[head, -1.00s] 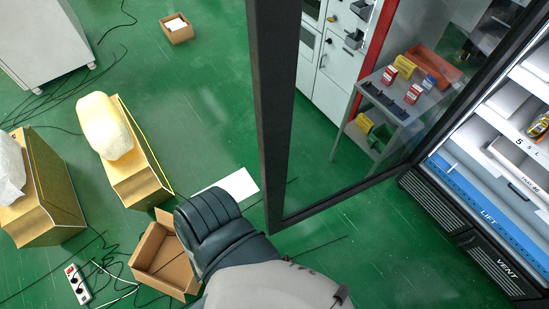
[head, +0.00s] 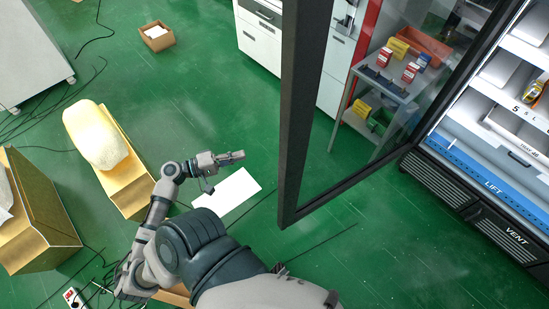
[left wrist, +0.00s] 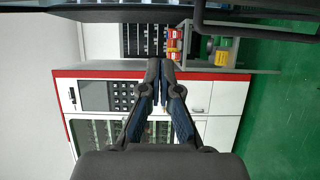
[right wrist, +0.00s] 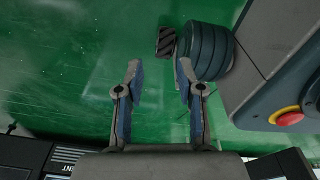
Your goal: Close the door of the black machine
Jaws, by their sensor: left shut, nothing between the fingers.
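The black machine (head: 440,185) stands at the right of the head view, with its shelves exposed. Its glass door with a thick black frame (head: 292,120) stands wide open, swung out from the machine. My left gripper (head: 240,156) is shut and empty, left of the door's free edge and apart from it in the picture. In the left wrist view the left fingers (left wrist: 160,72) meet with nothing between them, and a dark bar crosses the top. My right gripper (right wrist: 160,72) is open and empty above green floor; it is out of the head view.
Cardboard boxes (head: 128,190) with wrapped goods stand at the left. A small open box (head: 157,36) and a white sheet (head: 230,194) lie on the floor. A grey shelf table (head: 385,88) with coloured bins shows behind the glass. Floor before the machine is clear.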

